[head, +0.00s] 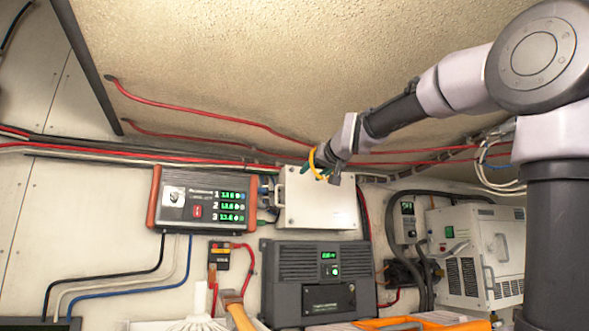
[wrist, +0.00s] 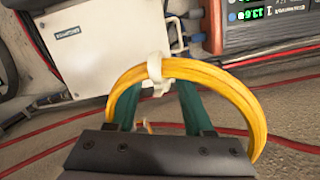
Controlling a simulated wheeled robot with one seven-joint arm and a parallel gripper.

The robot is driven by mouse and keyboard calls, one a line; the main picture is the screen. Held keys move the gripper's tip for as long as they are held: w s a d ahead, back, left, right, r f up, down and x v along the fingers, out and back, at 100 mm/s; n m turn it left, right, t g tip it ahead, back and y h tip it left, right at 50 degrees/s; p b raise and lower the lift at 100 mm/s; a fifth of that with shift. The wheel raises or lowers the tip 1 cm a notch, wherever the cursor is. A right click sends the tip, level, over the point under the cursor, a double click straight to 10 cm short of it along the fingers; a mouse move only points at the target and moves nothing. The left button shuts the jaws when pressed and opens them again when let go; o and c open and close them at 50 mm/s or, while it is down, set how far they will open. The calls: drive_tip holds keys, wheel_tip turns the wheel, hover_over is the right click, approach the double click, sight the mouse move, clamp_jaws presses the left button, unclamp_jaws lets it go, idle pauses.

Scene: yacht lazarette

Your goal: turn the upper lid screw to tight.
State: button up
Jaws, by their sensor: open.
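The white lidded box (head: 318,205) is fixed to the wall in the middle of the head view. It also shows in the wrist view (wrist: 95,45), tilted, with a label on it.
A charger with green readouts (head: 203,198) is left of the box. A dark grey unit (head: 316,262) is below it. Red cables (head: 215,115) run along the wall and overhead panel above. A white vented unit (head: 475,250) stands at the right. Orange and wooden-handled items lie along the bottom.

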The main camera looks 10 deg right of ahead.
drive_tip(key=t, duration=0.1)
approach(293, 169)
drive_tip(key=s, duration=0.3)
drive_tip(key=w, duration=0.3)
drive_tip(key=w+a, duration=0.1)
drive_tip(key=w, duration=0.7)
drive_tip(key=shift+a+f, duration=0.15)
drive_tip(key=shift+a, duration=0.15)
clamp_jaws()
